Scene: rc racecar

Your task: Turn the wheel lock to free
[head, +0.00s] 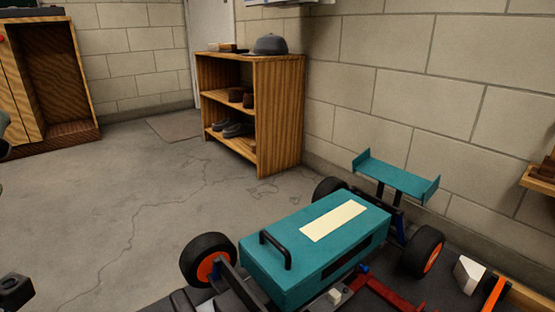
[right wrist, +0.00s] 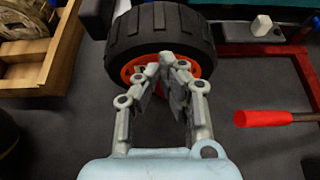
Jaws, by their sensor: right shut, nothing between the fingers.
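The right wrist view shows a black tyre (right wrist: 160,28) with an orange hub (right wrist: 128,70). My right gripper (right wrist: 170,62) is shut and empty, with its fingertips in front of the lower part of the hub. A small red part (right wrist: 161,97) shows behind the fingers, mostly hidden; I cannot tell whether it is the wheel lock or whether the fingers touch it. In the head view the racecar has a teal body (head: 290,240), a black handle (head: 275,247), a rear wing (head: 398,178) and orange-hubbed wheels (head: 207,260). My left gripper is not in view.
A red-ended bar (right wrist: 262,118) lies right of my right gripper, below a red frame (right wrist: 250,50) with a white block (right wrist: 262,24). A wooden tray (right wrist: 52,70) is at the left.

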